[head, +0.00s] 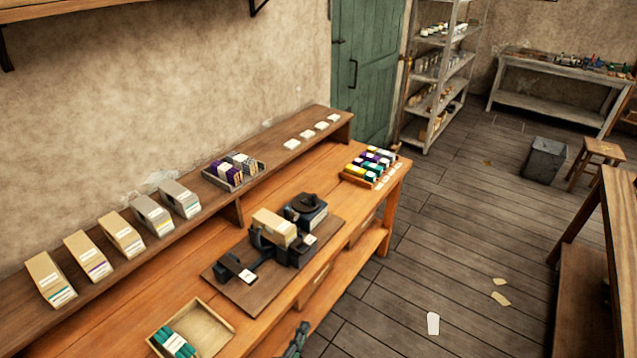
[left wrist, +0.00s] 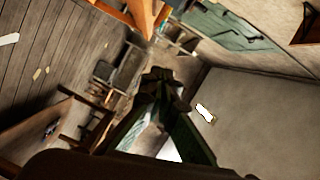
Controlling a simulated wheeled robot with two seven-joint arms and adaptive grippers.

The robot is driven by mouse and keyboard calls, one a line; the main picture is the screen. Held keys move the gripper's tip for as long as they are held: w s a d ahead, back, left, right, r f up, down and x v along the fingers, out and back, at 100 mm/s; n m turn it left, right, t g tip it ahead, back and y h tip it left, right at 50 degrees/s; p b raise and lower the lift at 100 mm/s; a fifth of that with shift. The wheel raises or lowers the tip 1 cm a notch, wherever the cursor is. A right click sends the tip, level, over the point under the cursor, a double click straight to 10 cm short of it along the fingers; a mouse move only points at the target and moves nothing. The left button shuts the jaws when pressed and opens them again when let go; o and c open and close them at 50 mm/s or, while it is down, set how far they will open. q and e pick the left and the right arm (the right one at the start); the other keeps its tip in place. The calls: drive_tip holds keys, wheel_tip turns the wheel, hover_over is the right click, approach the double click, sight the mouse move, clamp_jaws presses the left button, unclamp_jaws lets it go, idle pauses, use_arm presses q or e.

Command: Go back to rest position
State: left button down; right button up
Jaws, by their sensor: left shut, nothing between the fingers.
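My left gripper (head: 297,340) shows at the bottom edge of the head view, in front of the workbench (head: 130,277). In the left wrist view its dark fingers (left wrist: 163,82) are together, with nothing between them. The handwheel press (head: 283,233) stands on a brown board on the bench, up and to the left of the gripper and apart from it. A tan box sits on the press. My right gripper is in neither view.
A wooden tray (head: 229,326) with green rolls lies at the bench's near end. Several card boxes (head: 90,255) line the raised shelf. A crate of coloured packs (head: 346,177) stands at the bench's far end. The plank floor (head: 450,230) to the right is mostly clear.

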use_arm(q)
drive_tip(key=a+f+n+g+y, duration=0.1)
drive_tip(key=a+f+n+g, duration=0.15)
drive_tip(key=f, duration=0.65)
drive_tip(key=a+f+n+g+y, duration=0.1)
drive_tip(key=a+f, duration=0.3)
drive_tip(key=f, duration=0.5)
drive_tip(key=s+a+f+n+g+y, duration=0.15)
drive_tip(key=s+a+f, duration=0.3)
drive_tip(key=f, duration=0.55)
drive_tip(key=s+a+f+n+g+y, duration=0.1)
drive_tip(key=s+a+f+n+g, duration=0.15)
drive_tip(key=a+f, duration=0.55)
drive_tip(key=s+a+f+n+g+y, duration=0.1)
drive_tip(key=s+a+f+n+g, duration=0.15)
drive_tip(key=s+f, duration=0.65)
drive_tip(key=s+a+f+n+g, duration=0.1)
drive_tip(key=s+a+f+n, duration=0.25)
drive_tip(key=s+f, duration=0.5)
drive_tip(key=s+a+f+n+g, duration=0.2)
drive_tip(key=s+f, duration=0.1)
drive_tip(key=s, duration=0.8)
drive_tip(key=s+a+f+n+g, duration=0.2)
drive_tip(key=s+f, duration=0.2)
drive_tip(key=s, duration=0.7)
drive_tip(key=shift+s+a, duration=0.3)
drive_tip(key=shift+s, duration=0.1)
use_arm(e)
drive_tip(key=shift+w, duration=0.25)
